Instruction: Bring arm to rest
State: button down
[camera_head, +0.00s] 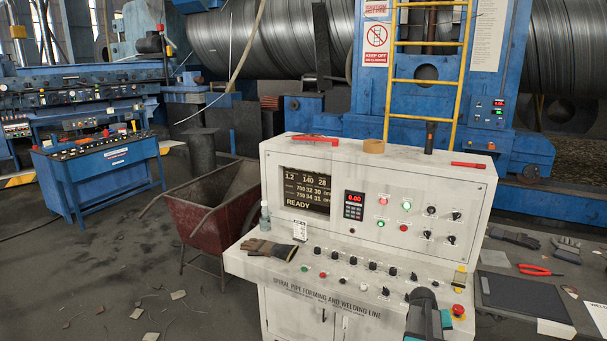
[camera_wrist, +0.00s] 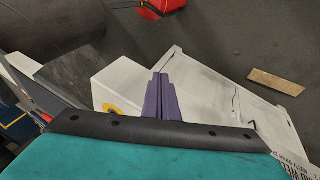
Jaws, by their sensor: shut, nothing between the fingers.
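My gripper (camera_wrist: 160,76) shows in the wrist view as two purple fingers pressed together, with nothing between them. It points out past the dark bar and teal housing of my wrist. Part of my arm, dark grey with teal, shows at the bottom right of the head view, in front of the console's right end. I cannot make out the fingertips there. The white control console (camera_head: 375,205) stands close by, and white panels (camera_wrist: 205,95) lie behind the fingers in the wrist view. I cannot tell how far the fingers are from them.
Gloves (camera_head: 269,249) and a bottle (camera_head: 265,217) sit on the console's left ledge. A red emergency button (camera_head: 458,310) is near my arm. Pliers (camera_head: 540,270) lie on a right-hand surface.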

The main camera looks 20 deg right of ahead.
jog(key=a+f+n+g+y, duration=0.1)
jog(key=a+f, duration=0.5)
jog(key=a, duration=0.5)
jog(key=a+f+n+y, duration=0.15)
jog(key=a+f, duration=0.35)
jog(key=a, duration=0.5)
jog(key=a+f+n+g+y, duration=0.1)
jog(key=a+f, duration=0.5)
jog(key=a, duration=0.5)
jog(key=s+a+f+n+g+y, duration=0.15)
jog(key=s+a+f, duration=0.25)
jog(key=s+a, duration=0.6)
jog(key=s+a+f+n+g, duration=0.25)
jog(key=s+a, duration=0.55)
jog(key=a, duration=0.4)
notch_tip(320, 180, down, 12)
jog(key=b, duration=1.1)
jog(key=shift+s+a+f+b, duration=0.15)
jog(key=shift+s+f+b, duration=0.1)
jog(key=shift+s+b, duration=0.15)
